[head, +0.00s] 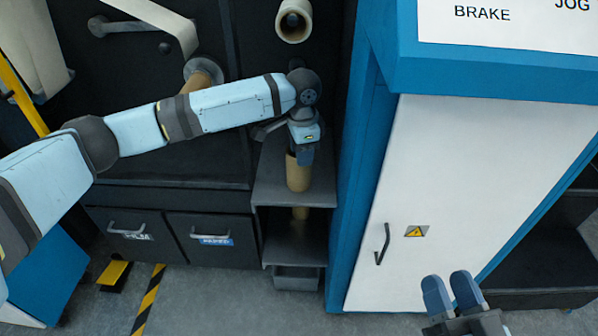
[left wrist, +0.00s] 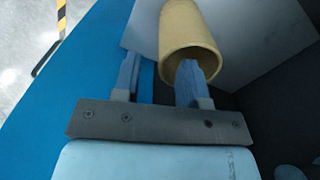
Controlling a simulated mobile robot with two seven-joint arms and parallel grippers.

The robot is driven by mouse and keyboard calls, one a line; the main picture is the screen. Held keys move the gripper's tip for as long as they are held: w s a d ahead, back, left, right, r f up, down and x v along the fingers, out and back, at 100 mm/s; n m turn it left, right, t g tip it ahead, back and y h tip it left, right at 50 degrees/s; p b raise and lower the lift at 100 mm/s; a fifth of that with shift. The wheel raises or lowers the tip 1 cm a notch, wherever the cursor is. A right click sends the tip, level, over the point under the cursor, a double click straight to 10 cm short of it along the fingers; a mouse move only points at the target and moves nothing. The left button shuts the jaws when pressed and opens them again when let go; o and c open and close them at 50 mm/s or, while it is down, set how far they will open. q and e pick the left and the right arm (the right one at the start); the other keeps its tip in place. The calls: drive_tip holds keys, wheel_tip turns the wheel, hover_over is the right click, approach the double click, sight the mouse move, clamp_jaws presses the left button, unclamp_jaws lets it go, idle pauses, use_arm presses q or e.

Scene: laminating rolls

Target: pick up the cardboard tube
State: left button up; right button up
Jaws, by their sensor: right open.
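The tan cardboard tube (head: 298,176) stands upright on the upper grey shelf of a narrow rack, beside the blue cabinet side. My left gripper (head: 303,152) is right above it and hides its top end. In the left wrist view, the tube (left wrist: 173,30) shows its open end towards me. One finger of the open left gripper (left wrist: 160,78) overlaps the tube's mouth. The other finger is outside the tube, to the left, with a gap to the wall. I cannot tell how deep the first finger reaches. My right gripper (head: 452,292) is open and empty at the lower right.
Another tan piece (head: 300,213) shows under the upper shelf (head: 268,190). The white cabinet (head: 460,190) with a blue frame closes in the right side. Black machine panels and rolls (head: 293,20) stand behind and left. Drawers (head: 210,240) are at lower left.

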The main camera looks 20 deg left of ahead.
use_arm(q)
drive_tip(key=b, duration=0.3)
hover_over(301, 191)
drive_tip(key=f, duration=0.5)
drive_tip(key=shift+w+f, duration=0.25)
drive_tip(key=shift+f, duration=0.15)
use_arm(e)
drive_tip(key=shift+g, duration=0.9)
drive_tip(key=f, duration=0.4)
drive_tip(key=shift+w+a+f, duration=0.15)
drive_tip(key=shift+a+f, duration=0.05)
drive_tip(key=shift+f, duration=0.15)
use_arm(q)
clamp_jaws()
